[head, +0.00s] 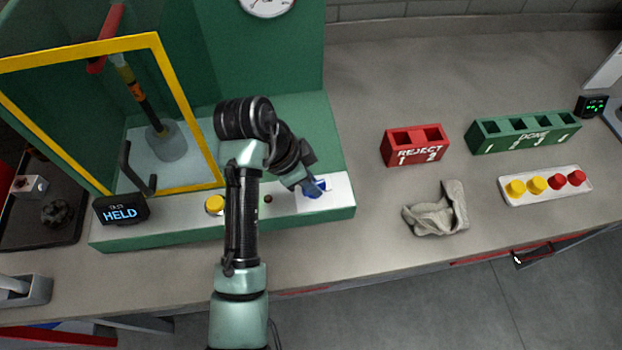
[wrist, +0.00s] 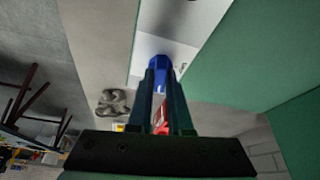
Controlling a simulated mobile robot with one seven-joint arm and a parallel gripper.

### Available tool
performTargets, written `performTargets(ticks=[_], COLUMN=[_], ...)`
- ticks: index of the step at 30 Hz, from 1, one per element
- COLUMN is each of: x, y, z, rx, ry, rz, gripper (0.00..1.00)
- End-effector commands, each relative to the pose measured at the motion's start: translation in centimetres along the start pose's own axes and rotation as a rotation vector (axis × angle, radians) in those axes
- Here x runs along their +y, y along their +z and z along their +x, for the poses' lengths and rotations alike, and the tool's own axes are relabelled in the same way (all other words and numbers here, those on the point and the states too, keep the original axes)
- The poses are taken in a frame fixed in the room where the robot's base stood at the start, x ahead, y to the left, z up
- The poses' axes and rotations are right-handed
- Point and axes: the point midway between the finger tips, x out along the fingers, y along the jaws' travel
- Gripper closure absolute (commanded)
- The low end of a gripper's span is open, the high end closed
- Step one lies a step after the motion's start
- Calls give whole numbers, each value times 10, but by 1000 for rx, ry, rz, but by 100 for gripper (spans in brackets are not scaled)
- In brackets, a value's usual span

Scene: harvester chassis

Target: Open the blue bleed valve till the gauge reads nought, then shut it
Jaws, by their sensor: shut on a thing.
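The blue bleed valve (head: 316,187) sits on the white panel at the right end of the green machine's front ledge. My gripper (head: 308,181) reaches down to it from the left and is shut on it. In the wrist view the blue valve (wrist: 159,62) shows between the tips of my gripper (wrist: 160,75). The gauge (head: 267,3) is at the top edge of the head view, cut off; its needle and reading cannot be made out.
A display (head: 120,209) reads HELD beside a yellow button (head: 214,204). A yellow-framed guard (head: 180,105) stands at left. To the right are a red reject rack (head: 413,146), a green done rack (head: 522,131), a grey cloth (head: 437,212) and a tray (head: 546,186) of yellow and red caps.

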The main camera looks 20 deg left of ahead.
Motion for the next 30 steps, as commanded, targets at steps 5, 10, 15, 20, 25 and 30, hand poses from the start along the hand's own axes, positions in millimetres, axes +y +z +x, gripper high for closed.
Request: performTargets(ticks=[5,10,15,20,25,30], x=[1,2,3,4,5,5], y=[-1,-2,-3,-3,-4,-4], z=[-2,-3,-4,-4,-4,-4], rx=[1,0,0,-1,0,-2], ry=[-17,-53,-107,-164,-228,-290], rz=[-41,-129,-261,-401,-550,-698], gripper=[100,100,100,100,100,100])
